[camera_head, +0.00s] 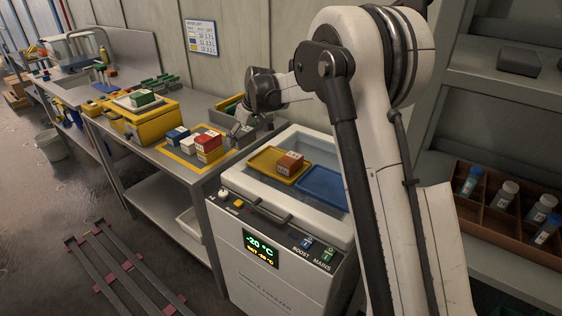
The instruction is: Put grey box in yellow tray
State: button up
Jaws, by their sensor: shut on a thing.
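My gripper (241,124) is at the right end of the workbench, near the freezer's back left corner. It is shut on a small grey thing, which looks like the grey box (243,133). The box is partly hidden by the fingers and is small in this view. The yellow tray (262,159) lies inside the open chest freezer, to the right of and below my gripper in the picture. A brown-orange box (290,163) with a white label sits in the yellow tray.
A blue tray (322,188) lies beside the yellow one. The freezer's white rim (270,205) surrounds both. On the workbench, a yellow-bordered mat (187,168) holds blue, white and red boxes. A yellow case (142,122) stands left. Bottles sit in a rack (495,215) at right.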

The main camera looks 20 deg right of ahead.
send_over(266, 158)
jog(key=s, duration=0.1)
jog(key=f, duration=0.6)
jog(key=shift+s+d, duration=0.15)
jog(key=shift+d, duration=0.25)
jog(key=shift+f, duration=2)
jog(key=shift+f, duration=0.25)
jog(key=o, duration=1.3)
jog(key=shift+r, duration=0.1)
jog(key=shift+o, duration=0.2)
jog(key=shift+r, duration=0.1)
